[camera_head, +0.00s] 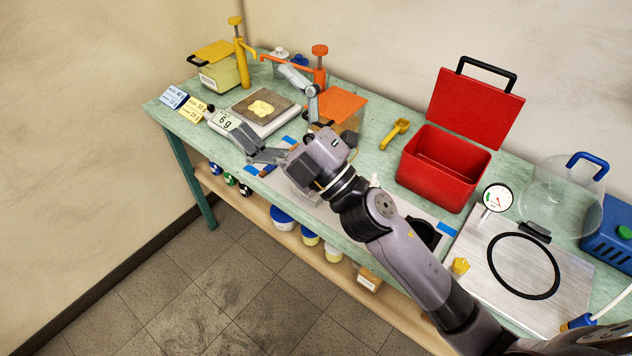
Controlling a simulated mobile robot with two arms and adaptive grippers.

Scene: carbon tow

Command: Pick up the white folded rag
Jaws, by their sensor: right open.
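I cannot make out the white folded rag in the head view; it may be hidden behind my right gripper or arm. My right gripper (260,103) reaches in from the lower right over the bench, its two fingers spread wide and nothing visible between them. The height of the fingers above the bench is hard to tell. My left gripper is out of view.
A yellow pump container (220,75) and an orange pump (320,65) stand behind the scale. An open red box (440,185) stands right of centre, with a yellow scoop (395,132) beside it. A metal plate with a black ring (523,266) lies at the right.

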